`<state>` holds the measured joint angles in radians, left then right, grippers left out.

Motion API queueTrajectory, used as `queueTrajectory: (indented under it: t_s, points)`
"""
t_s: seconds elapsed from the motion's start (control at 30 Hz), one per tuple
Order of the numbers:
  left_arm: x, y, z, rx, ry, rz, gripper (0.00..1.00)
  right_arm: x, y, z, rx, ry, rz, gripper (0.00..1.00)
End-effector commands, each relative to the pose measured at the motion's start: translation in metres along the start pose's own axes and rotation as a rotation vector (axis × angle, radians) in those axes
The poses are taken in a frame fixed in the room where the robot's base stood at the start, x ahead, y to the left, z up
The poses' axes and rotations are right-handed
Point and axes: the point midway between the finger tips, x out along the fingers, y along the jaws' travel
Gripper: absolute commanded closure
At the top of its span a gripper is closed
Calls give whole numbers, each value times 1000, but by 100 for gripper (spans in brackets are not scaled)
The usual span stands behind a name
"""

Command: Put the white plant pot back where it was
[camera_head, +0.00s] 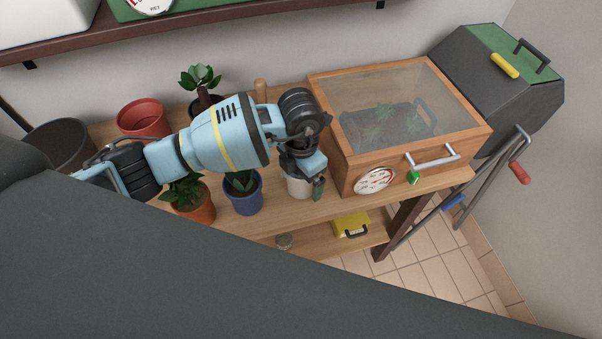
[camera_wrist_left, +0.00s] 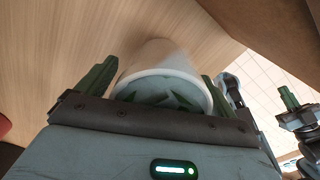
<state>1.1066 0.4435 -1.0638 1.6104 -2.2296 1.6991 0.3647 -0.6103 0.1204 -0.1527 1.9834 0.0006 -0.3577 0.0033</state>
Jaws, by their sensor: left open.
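The white plant pot (camera_head: 299,188) stands upright on the wooden bench, just left of the glass-topped wooden box. Its rim and green leaves show in the left wrist view (camera_wrist_left: 165,86). My left gripper (camera_head: 303,173) is over the pot from above. In the left wrist view its green fingers stand apart on both sides of the pot (camera_wrist_left: 155,76), and it is open. I cannot tell whether the fingers touch the pot. What looks like my right gripper (camera_wrist_left: 297,112) shows at the right of the left wrist view; its opening is unclear.
A blue pot (camera_head: 243,196) and an orange pot (camera_head: 199,208) stand left of the white pot. A red pot (camera_head: 143,119) is farther left. The wooden box (camera_head: 343,169) with a gauge is close on the right. A grill (camera_head: 475,80) stands beyond it.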

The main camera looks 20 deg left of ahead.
Motion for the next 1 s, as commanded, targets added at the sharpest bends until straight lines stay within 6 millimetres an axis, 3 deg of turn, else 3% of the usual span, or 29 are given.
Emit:
queueTrajectory:
  t_s: [0.17,0.5,0.7,1.0]
  points:
    - [-14,0,1,1,-3,1,7,0,-1,-4,3,7,1,100]
    - [-80,0,1,1,-6,2,7,-2,-2,-13,9,23,3,100]
    - [-110,0,1,0,-3,2,7,-2,-1,-14,8,25,3,100]
    - [-124,0,0,0,0,0,7,-3,1,-13,-2,22,3,100]
